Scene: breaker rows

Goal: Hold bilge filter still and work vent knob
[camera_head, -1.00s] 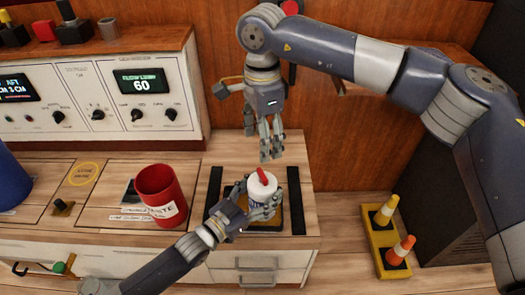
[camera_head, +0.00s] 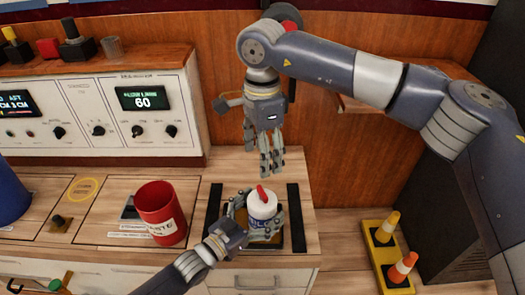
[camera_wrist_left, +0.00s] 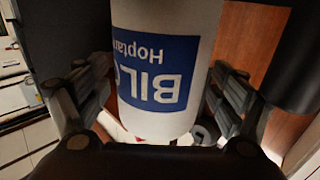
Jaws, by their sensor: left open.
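The bilge filter (camera_head: 262,210) is a white upright canister with a blue label and a red vent knob (camera_head: 263,192) on top. It stands on a dark-edged pad at the right end of the counter. My left gripper (camera_head: 252,220) is open, with its fingers on both sides of the filter. In the left wrist view the filter (camera_wrist_left: 160,70) fills the middle between the fingers, with small gaps showing at the sides. My right gripper (camera_head: 271,168) hangs fingers-down just above and behind the knob, apart from it. Its finger opening is unclear.
A red cup (camera_head: 160,215) stands left of the filter. Two dark strips (camera_head: 295,217) flank the pad. A control console (camera_head: 150,110) stands behind. Yellow-and-orange cones (camera_head: 403,267) are on the floor at the right.

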